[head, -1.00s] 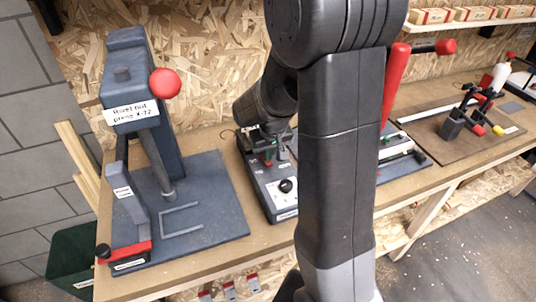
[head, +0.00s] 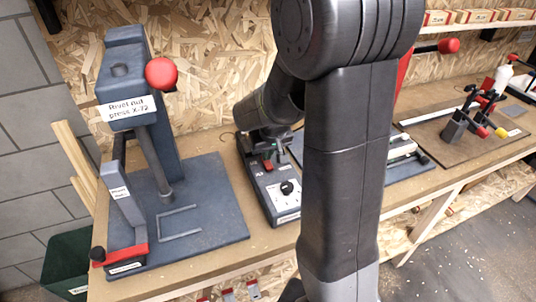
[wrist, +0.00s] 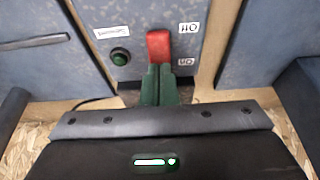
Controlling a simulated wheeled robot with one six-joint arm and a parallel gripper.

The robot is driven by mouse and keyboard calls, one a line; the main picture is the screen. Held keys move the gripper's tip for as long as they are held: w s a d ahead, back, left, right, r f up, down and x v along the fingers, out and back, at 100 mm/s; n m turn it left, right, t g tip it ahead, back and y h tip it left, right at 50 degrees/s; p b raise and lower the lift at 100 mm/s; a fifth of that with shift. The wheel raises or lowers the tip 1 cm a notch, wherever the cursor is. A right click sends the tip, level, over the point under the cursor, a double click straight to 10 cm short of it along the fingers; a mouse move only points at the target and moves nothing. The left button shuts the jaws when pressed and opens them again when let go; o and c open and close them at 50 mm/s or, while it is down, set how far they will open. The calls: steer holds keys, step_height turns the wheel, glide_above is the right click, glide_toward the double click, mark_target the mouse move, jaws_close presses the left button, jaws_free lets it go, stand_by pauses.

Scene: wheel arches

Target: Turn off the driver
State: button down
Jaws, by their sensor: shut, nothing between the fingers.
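The driver is a dark grey box (head: 275,200) on the bench, with a black knob (head: 288,187) on a white dial. Its red switch (wrist: 158,46) stands out from the panel in the wrist view, with one upside-down label near its far end and another near its near end. In the head view my wrist partly hides the driver's far end.
A rivet nut press (head: 130,110) with a red ball handle stands left of the driver. A blue-grey fixture with a red lever (head: 403,75) is to the right, partly behind my arm. A brown board (head: 450,140) with clamps lies further right.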

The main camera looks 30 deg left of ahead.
mark_target(268, 163)
steer(key=shift+r+p, duration=0.35)
steer(key=shift+r, duration=0.1)
steer(key=p+v, duration=0.3)
steer(key=v, duration=0.1)
steer(key=shift+w+a+r, duration=0.1)
steer(key=shift+w+a, duration=0.1)
steer(key=shift+w, duration=0.05)
steer(key=s+d+r+b, duration=0.2)
steer(key=s+d+r, duration=0.1)
steer(key=r, duration=0.4)
steer(key=shift+d+r, duration=0.35)
steer(key=shift+d, duration=0.1)
steer(key=shift+s, duration=0.15)
